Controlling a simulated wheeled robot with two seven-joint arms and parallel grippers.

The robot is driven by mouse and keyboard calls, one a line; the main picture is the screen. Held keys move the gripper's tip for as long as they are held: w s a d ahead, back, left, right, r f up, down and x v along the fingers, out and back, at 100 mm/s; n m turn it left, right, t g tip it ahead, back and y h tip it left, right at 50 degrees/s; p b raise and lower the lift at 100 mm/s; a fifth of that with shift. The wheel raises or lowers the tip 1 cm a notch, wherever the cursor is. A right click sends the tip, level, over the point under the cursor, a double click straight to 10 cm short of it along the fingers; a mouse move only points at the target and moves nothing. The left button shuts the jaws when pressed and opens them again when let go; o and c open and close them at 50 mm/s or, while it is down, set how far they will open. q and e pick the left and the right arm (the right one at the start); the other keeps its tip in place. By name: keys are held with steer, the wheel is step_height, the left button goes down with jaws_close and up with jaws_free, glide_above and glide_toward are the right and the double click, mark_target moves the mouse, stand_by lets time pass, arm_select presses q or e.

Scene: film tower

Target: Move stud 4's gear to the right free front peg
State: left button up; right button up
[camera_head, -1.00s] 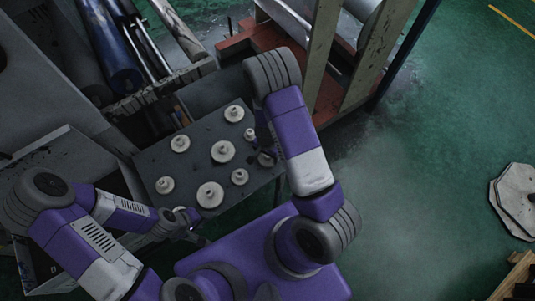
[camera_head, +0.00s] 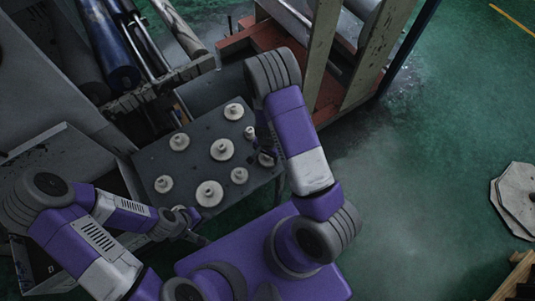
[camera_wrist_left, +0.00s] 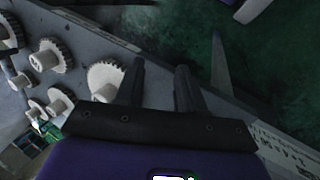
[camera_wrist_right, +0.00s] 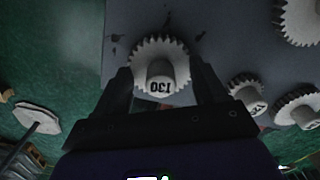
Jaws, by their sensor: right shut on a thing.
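My right gripper (camera_wrist_right: 163,85) is shut on a pale toothed gear (camera_wrist_right: 160,66) whose hub reads 130, with one finger on each side of its rim. In the head view this gear (camera_head: 266,160) is at the right edge of the grey table (camera_head: 205,130), partly hidden by my right gripper (camera_head: 264,145). I cannot tell whether it touches the table. My left gripper (camera_wrist_left: 158,85) is open and empty, off the table's front left edge. A large gear (camera_wrist_left: 106,78) lies beyond its left finger. No stud numbers or free pegs can be made out.
Several other gears stand on the table, including a large front one (camera_head: 210,194), a middle one (camera_head: 222,150) and a back one (camera_head: 234,111). A small pale piece (camera_head: 250,132) stands close to my right gripper. A grey bin (camera_head: 40,265) is at the left.

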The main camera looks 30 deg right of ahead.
steer(key=shift+f, duration=0.15)
steer(key=o, duration=1.1)
steer(key=shift+o, duration=0.2)
steer(key=shift+r+p, duration=0.7)
steer(key=shift+r, duration=3.1)
